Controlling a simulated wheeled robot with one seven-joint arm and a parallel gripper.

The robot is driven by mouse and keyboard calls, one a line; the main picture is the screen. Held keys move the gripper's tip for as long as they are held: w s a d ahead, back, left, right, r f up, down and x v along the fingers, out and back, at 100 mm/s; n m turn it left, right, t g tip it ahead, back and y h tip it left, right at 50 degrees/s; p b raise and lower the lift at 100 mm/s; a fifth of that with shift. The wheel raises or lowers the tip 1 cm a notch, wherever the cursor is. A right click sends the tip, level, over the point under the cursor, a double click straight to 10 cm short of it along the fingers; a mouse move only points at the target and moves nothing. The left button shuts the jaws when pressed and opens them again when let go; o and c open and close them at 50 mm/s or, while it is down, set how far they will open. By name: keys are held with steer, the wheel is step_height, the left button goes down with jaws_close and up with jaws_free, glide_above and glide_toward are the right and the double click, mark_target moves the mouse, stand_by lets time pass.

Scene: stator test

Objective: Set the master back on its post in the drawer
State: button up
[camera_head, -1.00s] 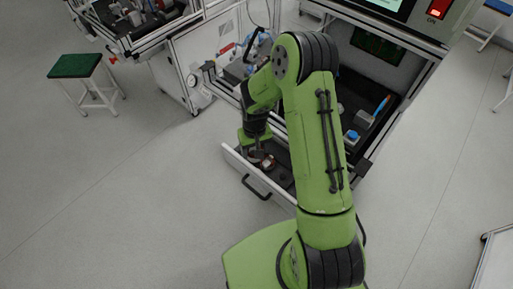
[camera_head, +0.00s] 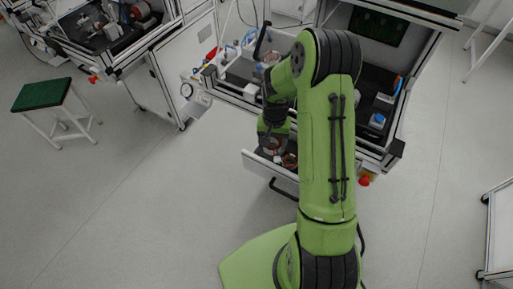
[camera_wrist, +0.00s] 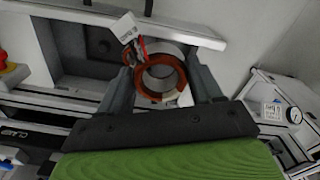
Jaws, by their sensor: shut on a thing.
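My gripper (camera_wrist: 162,88) is shut on the master, a ring with copper-coloured windings (camera_wrist: 146,90) and a pale round bore. A white printed tag (camera_wrist: 127,27) and red and dark leads show beside the ring in the wrist view. The open drawer has a white front (camera_head: 262,168), which also crosses the top of the wrist view (camera_wrist: 185,33). In the head view my gripper (camera_head: 272,146) is over the drawer's left part. A copper-coloured part (camera_head: 289,160) shows at the drawer, beside my gripper. I cannot make out the post or whether the ring touches it.
The drawer belongs to a bench with a dark worktop (camera_head: 375,90) holding small parts. A red button (camera_head: 365,180) is on the bench's lower right. A green-topped stool (camera_head: 41,94) and a second bench (camera_head: 110,30) stand left. The grey floor in front is clear.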

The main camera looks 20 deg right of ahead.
steer(key=s+d+f+m+b, duration=0.2)
steer(key=d+m+b, duration=0.2)
steer(key=d+b, duration=0.15)
steer(key=s+d+f+m+b, duration=0.2)
steer(key=d+m+b, duration=0.2)
steer(key=d+m, duration=0.15)
steer(key=shift+m, duration=0.55)
steer(key=shift+s+d+f+b, duration=0.35)
steer(key=shift+d+f+b, duration=0.15)
steer(key=shift+f+b, duration=1.15)
steer(key=shift+s+d+f+b, duration=0.3)
steer(key=shift+d+f+b, duration=0.2)
steer(key=shift+f+b, duration=1.1)
steer(key=shift+s+d+f+b, duration=0.45)
steer(key=shift+f+b, duration=0.65)
steer(key=shift+f, duration=1.05)
steer(key=shift+w+f, duration=0.1)
steer(key=shift+f, duration=0.05)
steer(key=shift+f+b, duration=0.7)
steer(key=shift+f, duration=0.1)
steer(key=shift+f, duration=0.3)
steer(key=o, duration=1.2)
steer(key=shift+c, duration=0.2)
